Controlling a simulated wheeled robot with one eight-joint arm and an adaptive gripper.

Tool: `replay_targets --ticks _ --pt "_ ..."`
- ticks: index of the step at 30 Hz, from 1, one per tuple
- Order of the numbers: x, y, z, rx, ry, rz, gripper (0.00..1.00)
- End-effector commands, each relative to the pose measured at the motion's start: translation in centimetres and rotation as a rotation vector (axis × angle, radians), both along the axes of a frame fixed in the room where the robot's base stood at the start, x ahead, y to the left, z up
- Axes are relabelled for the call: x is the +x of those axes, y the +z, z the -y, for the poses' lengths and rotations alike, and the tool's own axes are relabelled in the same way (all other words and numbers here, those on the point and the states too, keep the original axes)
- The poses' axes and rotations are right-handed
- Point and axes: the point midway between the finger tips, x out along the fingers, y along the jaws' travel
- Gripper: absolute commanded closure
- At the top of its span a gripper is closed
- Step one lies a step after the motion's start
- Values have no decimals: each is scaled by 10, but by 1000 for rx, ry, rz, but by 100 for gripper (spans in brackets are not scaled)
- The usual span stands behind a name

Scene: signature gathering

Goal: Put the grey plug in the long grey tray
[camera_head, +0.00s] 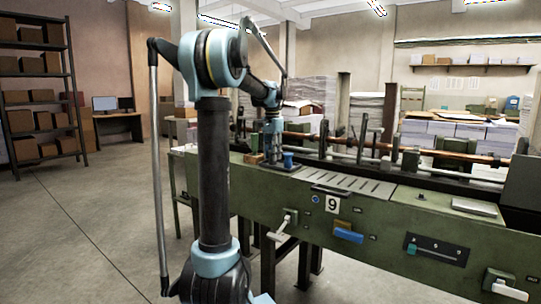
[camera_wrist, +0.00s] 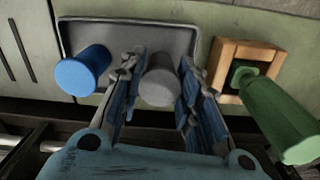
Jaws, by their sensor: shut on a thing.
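The grey plug (camera_wrist: 158,88) is a short round cylinder between the fingers of my gripper (camera_wrist: 160,72), which is shut on it. The long grey tray (camera_wrist: 150,34) lies beyond the plug, a shallow dark tray with a raised rim. The plug overlaps the tray in the wrist view; I cannot tell whether it touches the tray floor. A blue plug (camera_wrist: 84,70) stands at the left of the tray. In the head view my gripper (camera_head: 273,158) is low over the green machine top, beside the blue plug (camera_head: 288,159); the grey plug cannot be made out there.
A square wooden holder (camera_wrist: 243,56) sits right of the tray, with a green handle-like cylinder (camera_wrist: 280,120) by it, close to my right finger. The green machine (camera_head: 330,205) has a slotted plate (camera_head: 346,184) on top and rods behind.

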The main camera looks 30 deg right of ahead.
Motion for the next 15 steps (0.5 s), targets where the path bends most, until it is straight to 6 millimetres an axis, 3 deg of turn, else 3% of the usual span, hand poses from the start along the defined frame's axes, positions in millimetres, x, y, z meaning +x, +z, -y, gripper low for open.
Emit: replay_targets --ticks 1,3,15 --pt "0 -1 0 0 0 0 65" --pt "0 0 0 0 0 0 50" --pt "1 2 -1 0 1 0 50"
